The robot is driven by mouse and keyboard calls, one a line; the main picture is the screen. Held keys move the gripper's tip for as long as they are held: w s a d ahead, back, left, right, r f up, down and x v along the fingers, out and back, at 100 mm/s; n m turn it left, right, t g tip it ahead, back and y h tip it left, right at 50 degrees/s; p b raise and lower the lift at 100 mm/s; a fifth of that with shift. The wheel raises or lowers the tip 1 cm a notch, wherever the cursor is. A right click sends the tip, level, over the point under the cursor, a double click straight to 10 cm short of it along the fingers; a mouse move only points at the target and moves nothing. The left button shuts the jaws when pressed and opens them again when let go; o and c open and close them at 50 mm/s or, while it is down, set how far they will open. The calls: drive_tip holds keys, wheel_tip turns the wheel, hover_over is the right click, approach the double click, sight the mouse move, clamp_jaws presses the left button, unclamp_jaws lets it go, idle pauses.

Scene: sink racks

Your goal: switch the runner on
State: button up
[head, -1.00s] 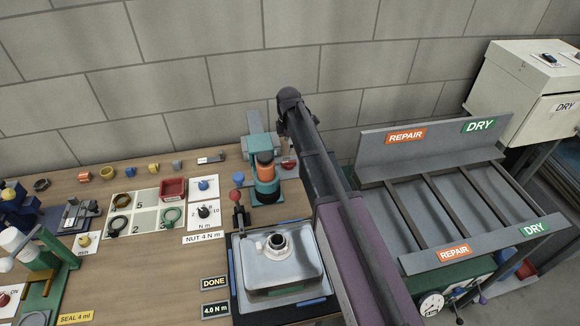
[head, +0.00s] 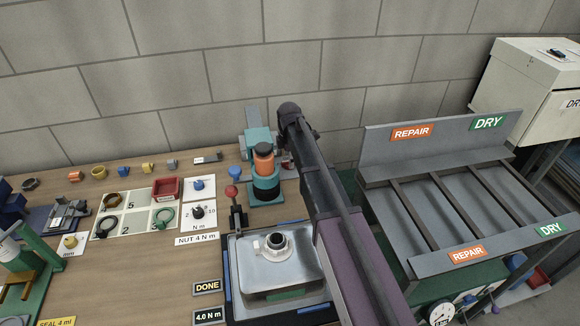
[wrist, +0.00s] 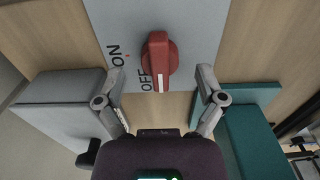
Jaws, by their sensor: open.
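The switch is a red rotary knob (wrist: 159,58) on a grey plate (wrist: 205,25) marked ON and OFF in the wrist view. Its white pointer line faces down in the picture, beside the OFF mark. My gripper (wrist: 159,82) is open, with one finger on each side below the knob and gaps between fingers and knob. I cannot tell whether it touches anything. In the head view, a teal machine with an orange-and-black top (head: 264,172) stands at the back of the bench, perhaps the runner. My arm hides most of the gripper and switch there.
A teal block (wrist: 250,140) and a grey box (wrist: 62,105) flank my gripper in the wrist view. A metal tray (head: 275,262) with a white nut lies before the teal machine. A red-tipped lever (head: 234,200) stands beside it. A slatted rack (head: 437,147) is at the right.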

drive_tip(key=shift+f+b, duration=0.45)
drive_tip(key=shift+f, duration=0.3)
drive_tip(key=c, duration=1.2)
